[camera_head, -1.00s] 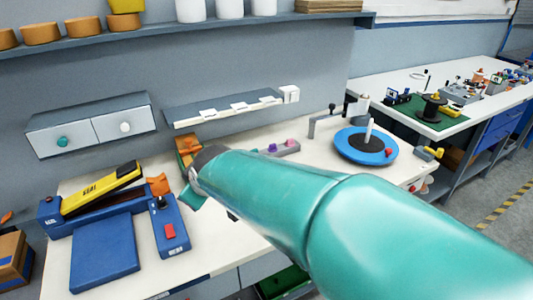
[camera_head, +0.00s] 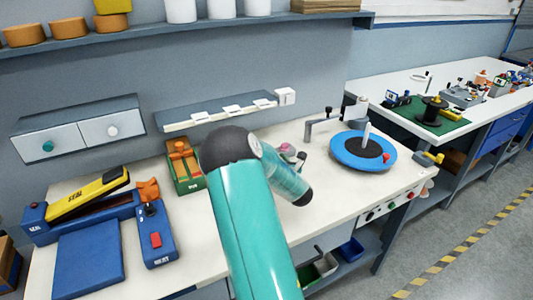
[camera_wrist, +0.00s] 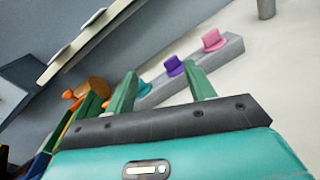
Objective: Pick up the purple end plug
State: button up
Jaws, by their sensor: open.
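The purple end plug (camera_wrist: 174,66) stands upright on a long grey holder (camera_wrist: 197,72) in the wrist view. A pink plug (camera_wrist: 213,40) stands on the same holder to its right, and a teal plug (camera_wrist: 144,89) to its left, partly behind a finger. My gripper (camera_wrist: 160,72) is open, and its two green fingers show on either side of the purple plug's direction in the picture. The fingers do not appear to touch the plug. In the head view the pink plug (camera_head: 287,149) shows beside my arm, which hides most of the holder.
A green and orange box (camera_head: 184,167) stands left of my arm on the white bench. A blue turntable (camera_head: 362,151) stands to the right, with a grey crank post (camera_head: 318,124) beside it. A blue and yellow sealer (camera_head: 90,195) fills the left. A shelf (camera_head: 220,110) hangs behind.

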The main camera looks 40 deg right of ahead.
jog(key=f+n, duration=0.1)
jog(key=s+d+f+n+y, duration=0.1)
jog(key=n, duration=0.1)
jog(key=s+f+n+t, duration=0.1)
jog(key=f+n, duration=0.1)
jog(key=shift+d+y, duration=0.15)
jog(key=shift+y, duration=0.25)
jog(key=shift+w+d, duration=0.1)
jog(key=shift+w, duration=0.05)
jog(key=x, duration=1.3)
jog(key=shift+w+r, duration=0.25)
jog(key=c, duration=1)
